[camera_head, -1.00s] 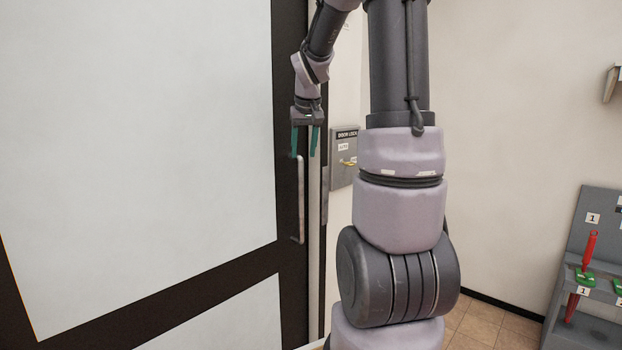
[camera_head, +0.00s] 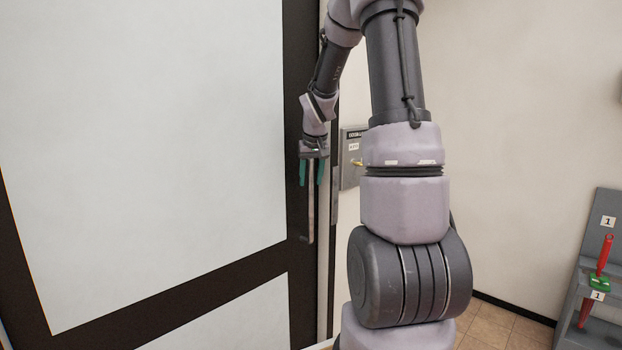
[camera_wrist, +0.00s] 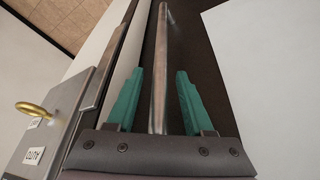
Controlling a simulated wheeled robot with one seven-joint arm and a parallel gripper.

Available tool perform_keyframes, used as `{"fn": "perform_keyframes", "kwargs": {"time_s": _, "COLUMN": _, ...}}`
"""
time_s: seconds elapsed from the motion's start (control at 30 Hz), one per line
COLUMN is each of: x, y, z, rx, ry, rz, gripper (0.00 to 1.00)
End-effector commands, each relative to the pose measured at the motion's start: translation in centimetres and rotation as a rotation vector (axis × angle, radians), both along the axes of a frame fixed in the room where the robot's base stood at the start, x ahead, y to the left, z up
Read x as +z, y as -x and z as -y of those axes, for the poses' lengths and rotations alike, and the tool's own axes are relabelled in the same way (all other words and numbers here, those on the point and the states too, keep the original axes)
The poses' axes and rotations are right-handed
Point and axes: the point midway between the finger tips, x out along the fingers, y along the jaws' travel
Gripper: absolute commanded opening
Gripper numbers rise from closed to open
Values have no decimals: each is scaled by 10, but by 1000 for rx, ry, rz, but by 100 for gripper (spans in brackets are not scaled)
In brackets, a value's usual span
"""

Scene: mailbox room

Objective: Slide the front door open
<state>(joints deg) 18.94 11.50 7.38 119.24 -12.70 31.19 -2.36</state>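The front door (camera_head: 140,130) fills the left of the head view, with large pale panels in a dark frame. Its long metal handle (camera_head: 310,215) stands upright on the dark frame at the door's right edge. My gripper (camera_head: 311,184) is at the handle's upper part, pointing down, with its teal fingers on either side of it. In the wrist view the handle (camera_wrist: 160,70) runs between the two spread fingers, with gaps visible on both sides. My gripper is open around the handle. The handle's top end is hidden by my gripper.
A grey door lock box (camera_head: 351,175) with a yellow key is on the wall just right of the door; the key (camera_wrist: 32,109) also shows in the wrist view. A grey rack (camera_head: 590,245) with red-handled tools stands at the right.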

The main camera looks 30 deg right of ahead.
Motion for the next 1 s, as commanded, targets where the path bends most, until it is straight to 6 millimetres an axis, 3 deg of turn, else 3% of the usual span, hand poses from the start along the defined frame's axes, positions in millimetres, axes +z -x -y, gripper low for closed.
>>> {"fn": "perform_keyframes", "kwargs": {"time_s": 0.03, "x": 0, "y": 0, "z": 0, "rx": 0, "ry": 0, "rz": 0, "gripper": 37}}
{"fn": "perform_keyframes", "kwargs": {"time_s": 0.13, "x": 0, "y": 0, "z": 0, "rx": 0, "ry": 0, "rz": 0, "gripper": 0}}
{"fn": "perform_keyframes", "kwargs": {"time_s": 1.0, "x": 0, "y": 0, "z": 0, "rx": -1, "ry": 0, "rz": 0, "gripper": 0}}
